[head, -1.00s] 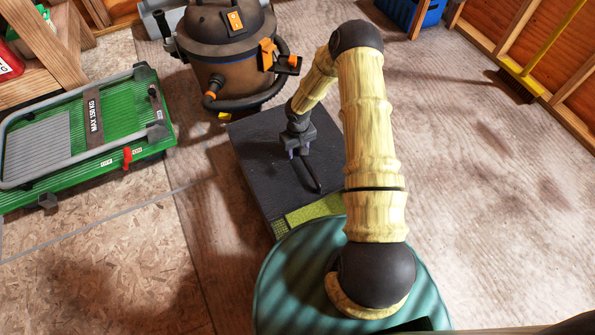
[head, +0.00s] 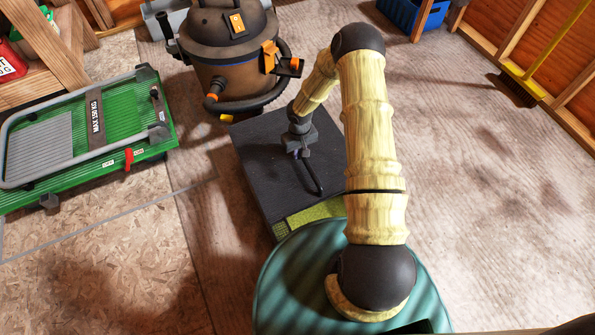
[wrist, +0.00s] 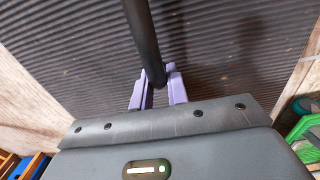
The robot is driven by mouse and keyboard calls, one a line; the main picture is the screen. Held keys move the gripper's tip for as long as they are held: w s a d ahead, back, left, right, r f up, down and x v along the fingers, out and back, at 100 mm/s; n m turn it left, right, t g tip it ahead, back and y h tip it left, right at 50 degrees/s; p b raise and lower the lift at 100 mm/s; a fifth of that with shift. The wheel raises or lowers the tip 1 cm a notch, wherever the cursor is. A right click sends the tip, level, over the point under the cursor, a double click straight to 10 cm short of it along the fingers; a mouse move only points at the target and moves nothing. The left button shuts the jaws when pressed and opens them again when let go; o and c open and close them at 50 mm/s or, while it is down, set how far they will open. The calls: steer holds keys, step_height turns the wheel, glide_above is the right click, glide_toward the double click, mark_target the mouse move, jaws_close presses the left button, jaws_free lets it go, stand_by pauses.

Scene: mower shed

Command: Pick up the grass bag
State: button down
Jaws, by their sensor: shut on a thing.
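The grass bag (head: 262,165) sits on the shed floor in the middle of the head view. It has a ribbed dark top, a green mesh strip (head: 318,213) at its near side, and a black bar handle (head: 312,182) on top. My gripper (head: 297,153) is over the top, shut on the handle near its far end. In the wrist view the lilac fingers (wrist: 158,88) stand on both sides of the black handle (wrist: 144,40), with the ribbed top (wrist: 225,45) behind. My arm hides the bag's right side in the head view.
A brown and black shop vacuum (head: 228,60) stands just behind the bag. A green folded platform (head: 85,140) lies at the left. A teal round surface (head: 290,285) is at the near side. A broom (head: 520,85) stands far right; the floor at right is clear.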

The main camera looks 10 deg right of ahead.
stand_by(0.7)
steer(key=shift+w+a+r, duration=0.1)
stand_by(0.5)
step_height(320, 180, up, 10)
steer(key=p, duration=0.5)
stand_by(0.4)
